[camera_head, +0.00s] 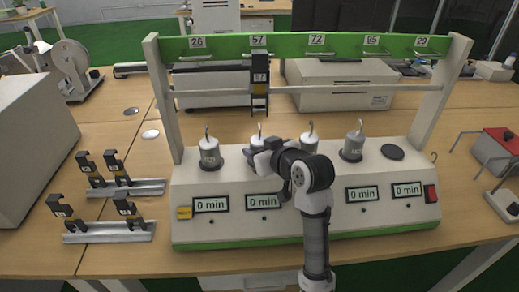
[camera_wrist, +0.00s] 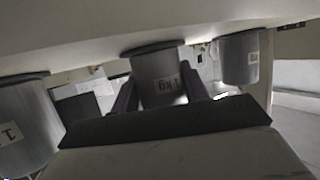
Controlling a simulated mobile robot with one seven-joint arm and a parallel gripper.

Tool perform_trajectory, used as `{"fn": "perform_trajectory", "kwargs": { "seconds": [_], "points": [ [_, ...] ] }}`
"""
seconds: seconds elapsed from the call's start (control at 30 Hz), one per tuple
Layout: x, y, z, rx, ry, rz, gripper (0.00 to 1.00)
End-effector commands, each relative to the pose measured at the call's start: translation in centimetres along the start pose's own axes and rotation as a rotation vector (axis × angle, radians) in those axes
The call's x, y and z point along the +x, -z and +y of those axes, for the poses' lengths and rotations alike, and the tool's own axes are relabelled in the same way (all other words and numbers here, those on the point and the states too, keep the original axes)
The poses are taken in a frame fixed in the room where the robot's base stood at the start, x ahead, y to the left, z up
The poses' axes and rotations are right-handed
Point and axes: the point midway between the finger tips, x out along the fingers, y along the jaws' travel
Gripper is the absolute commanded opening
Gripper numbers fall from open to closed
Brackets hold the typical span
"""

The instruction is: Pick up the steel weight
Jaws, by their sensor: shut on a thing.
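Several grey steel weights with hooks stand in a row on the test stand (camera_head: 335,182). My gripper (camera_head: 257,147) reaches in from the front at the second weight from the left (camera_head: 258,138), whose lower part is hidden behind the gripper. In the wrist view, my gripper's dark fingers (camera_wrist: 158,92) are on both sides of a cylinder marked 1 kg, this steel weight (camera_wrist: 156,76), and are shut on it. I cannot tell whether it is lifted off the stand.
Neighbouring weights stand close on the left (camera_head: 209,153) and right (camera_head: 308,146). A green crossbar (camera_head: 285,45) with numbered plates spans above, with a black hanger (camera_head: 260,84) over the held weight. Black clamps (camera_head: 117,166) sit on rails at left.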

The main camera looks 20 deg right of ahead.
Motion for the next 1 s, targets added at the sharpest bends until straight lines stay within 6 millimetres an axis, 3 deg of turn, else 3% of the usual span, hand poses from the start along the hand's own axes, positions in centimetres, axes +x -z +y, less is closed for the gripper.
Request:
{"fn": "perform_trajectory", "kwargs": {
  "seconds": [0.47,0.77,1.0],
  "points": [
    [-0.7,1.7,0.0,-0.004,-0.001,0.006,0.00],
    [-4.9,-0.5,0.1,-0.002,-0.005,0.007,0.00],
    [-10.3,-2.8,0.0,-0.003,-0.006,0.006,0.00]
  ]
}}
